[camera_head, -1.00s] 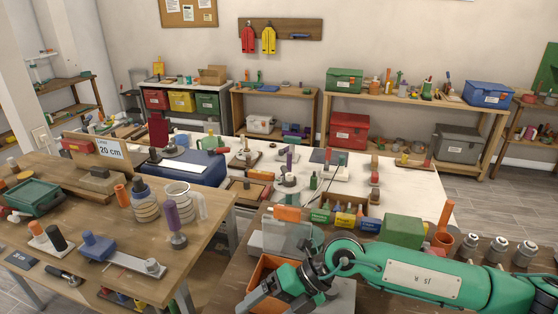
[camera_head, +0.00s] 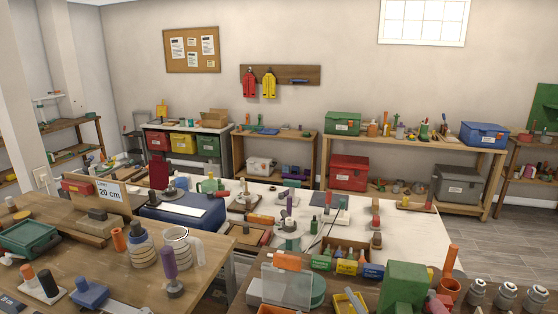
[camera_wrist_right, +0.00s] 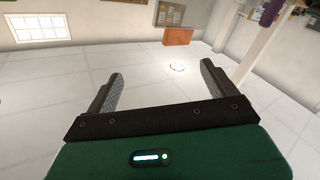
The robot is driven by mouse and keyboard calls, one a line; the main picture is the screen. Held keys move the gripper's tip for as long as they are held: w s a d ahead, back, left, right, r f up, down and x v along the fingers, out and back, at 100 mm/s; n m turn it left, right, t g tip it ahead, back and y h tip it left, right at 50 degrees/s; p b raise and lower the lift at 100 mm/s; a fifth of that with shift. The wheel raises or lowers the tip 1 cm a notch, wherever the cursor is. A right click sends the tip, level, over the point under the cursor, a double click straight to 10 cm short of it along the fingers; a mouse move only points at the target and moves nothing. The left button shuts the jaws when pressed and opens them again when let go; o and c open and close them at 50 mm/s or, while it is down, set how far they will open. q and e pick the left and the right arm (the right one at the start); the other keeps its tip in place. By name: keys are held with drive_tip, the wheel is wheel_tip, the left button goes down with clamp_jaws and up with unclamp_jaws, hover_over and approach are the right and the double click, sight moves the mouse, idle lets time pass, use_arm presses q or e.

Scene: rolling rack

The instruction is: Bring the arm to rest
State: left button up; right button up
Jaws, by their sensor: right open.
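My right gripper (camera_wrist_right: 158,90) shows in the right wrist view with its two dark fingers spread wide apart. Nothing is between the fingers. My right arm is out of the head view, and my left gripper is in neither view.
In the head view, a wooden table (camera_head: 215,254) at left front holds a clear jug (camera_head: 178,248), a green bin (camera_head: 30,238) and tools. A crowded white table (camera_head: 405,237) stands mid-room. Shelves with boxes line the back wall.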

drive_tip(key=s+d+f+m+g+h, duration=0.2)
drive_tip(key=s+d+f+g, duration=0.15)
drive_tip(key=f, duration=0.35)
drive_tip(key=s+d+f+m+g+h, duration=0.2)
drive_tip(key=s+d+f+g, duration=0.15)
drive_tip(key=d+f, duration=0.2)
drive_tip(key=s+d+f+m+g, duration=0.15)
drive_tip(key=s+f+g, duration=0.3)
drive_tip(key=s, duration=0.45)
drive_tip(key=s+d+f+n+g, duration=0.1)
drive_tip(key=s+d+f+g, duration=0.2)
drive_tip(key=s+f, duration=0.4)
wheel_tip(320, 180, down, 28)
drive_tip(key=g, duration=0.1)
drive_tip(key=s+d+f+g, duration=0.1)
drive_tip(key=s+d+f, duration=0.2)
drive_tip(key=s+f, duration=1.7)
drive_tip(key=shift+s+f+h, duration=0.3)
drive_tip(key=shift+f+h, duration=0.1)
drive_tip(key=shift+f, duration=0.35)
drive_tip(key=shift+g, duration=0.25)
